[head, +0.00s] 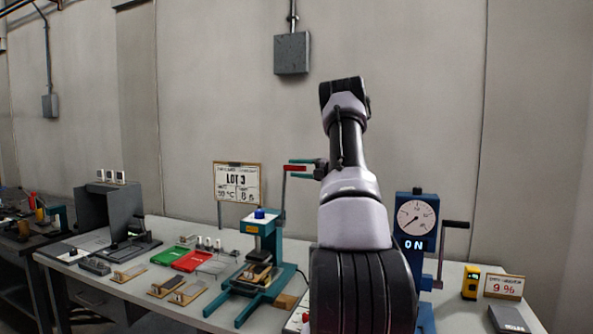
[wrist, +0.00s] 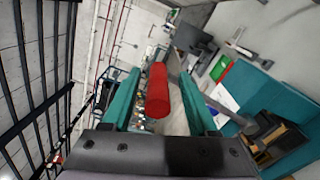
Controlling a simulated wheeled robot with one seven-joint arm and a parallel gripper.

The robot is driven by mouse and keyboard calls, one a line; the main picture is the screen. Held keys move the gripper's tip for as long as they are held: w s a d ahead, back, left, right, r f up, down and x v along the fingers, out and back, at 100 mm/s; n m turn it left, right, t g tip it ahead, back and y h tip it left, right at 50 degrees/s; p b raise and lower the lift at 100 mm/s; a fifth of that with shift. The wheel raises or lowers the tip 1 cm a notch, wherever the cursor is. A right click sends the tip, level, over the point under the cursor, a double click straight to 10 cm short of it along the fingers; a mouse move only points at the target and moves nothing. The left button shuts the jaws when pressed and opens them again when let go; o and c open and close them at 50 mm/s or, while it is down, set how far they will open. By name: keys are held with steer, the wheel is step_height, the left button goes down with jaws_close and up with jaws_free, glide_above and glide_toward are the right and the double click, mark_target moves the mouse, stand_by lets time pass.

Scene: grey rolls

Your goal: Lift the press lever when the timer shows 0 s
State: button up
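The press (head: 262,240) is a teal frame with a blue knob on top, standing on the bench left of my arm. Its lever rises at its right side and ends in a red handle (head: 287,183). My gripper (head: 301,169) is at the handle's upper part. In the wrist view the red handle (wrist: 158,90) lies between the two teal fingers of my gripper (wrist: 160,98), with a gap on both sides. My gripper is open. I cannot make out a separate timer.
A blue gauge stand (head: 416,222) showing "ON" stands right of my arm, partly hidden by it. Green (head: 171,254) and red (head: 192,261) trays and small wooden-based parts lie left of the press.

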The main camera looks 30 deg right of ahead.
steer(key=v, duration=1)
steer(key=shift+s+d, duration=0.25)
steer(key=shift+s, duration=0.05)
